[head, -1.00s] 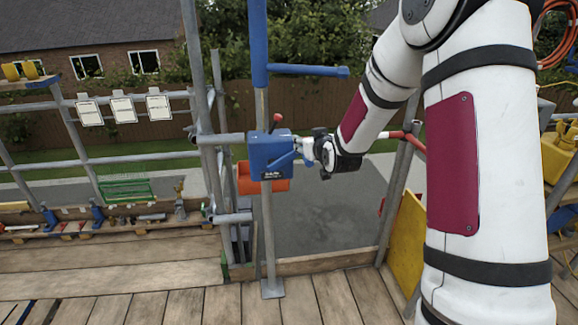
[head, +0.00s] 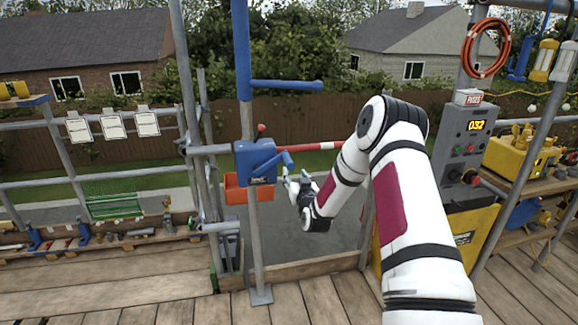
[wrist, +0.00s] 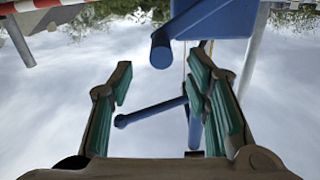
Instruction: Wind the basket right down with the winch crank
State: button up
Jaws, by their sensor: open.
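The blue winch (head: 256,162) is fixed to an upright grey pole. Its blue crank (head: 273,163) slants up to the right, with its grip at the outer end. In the wrist view the round-ended crank grip (wrist: 161,54) shows above the gap between my fingers, apart from them. My gripper (head: 292,180) is open and empty, just below and right of the crank; its green-padded fingers (wrist: 163,95) also show in the wrist view.
A blue jib bar (head: 286,86) juts right above the winch. A red-and-white rail (head: 310,147) runs behind. A control box with a display (head: 462,140) stands at right. A green wire basket (head: 115,205) is at left. Plank decking lies below.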

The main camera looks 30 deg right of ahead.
aim_at(290, 164)
jog(key=x, duration=0.9)
jog(key=shift+b, duration=0.35)
grip_shut()
